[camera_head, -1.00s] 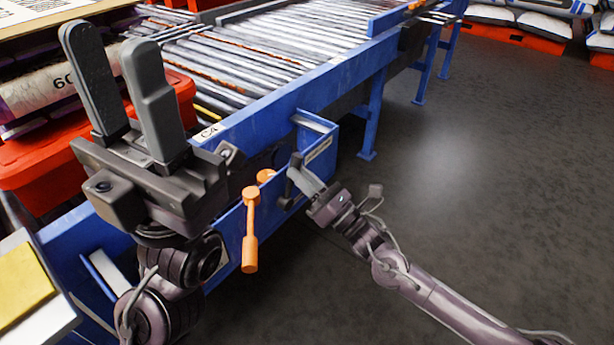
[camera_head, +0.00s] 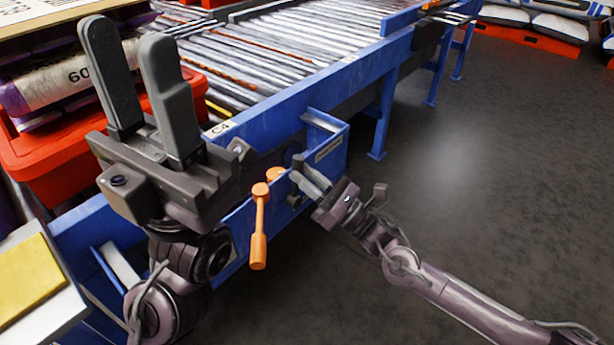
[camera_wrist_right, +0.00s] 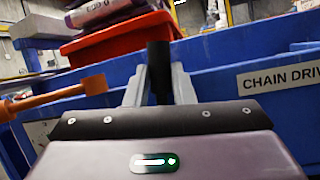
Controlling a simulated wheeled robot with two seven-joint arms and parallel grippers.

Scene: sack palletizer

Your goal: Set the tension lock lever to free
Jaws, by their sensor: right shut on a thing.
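My right gripper (camera_head: 300,174) is at the blue machine panel, just right of an orange crank handle (camera_head: 259,240). In the right wrist view its two grey fingers (camera_wrist_right: 158,88) are shut on a black upright lever handle (camera_wrist_right: 158,62), which stands up between them. In the head view the fingers mostly hide this handle, and its marked positions cannot be read. My left gripper (camera_head: 135,60) is raised at the left, pointing up, with its two fingers apart and nothing between them.
The orange crank also shows close to the left in the right wrist view (camera_wrist_right: 70,91). A blue roller conveyor (camera_head: 290,100) runs behind the panel. A red crate (camera_head: 50,165) with sacks stands at the left. The dark floor at the right is clear.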

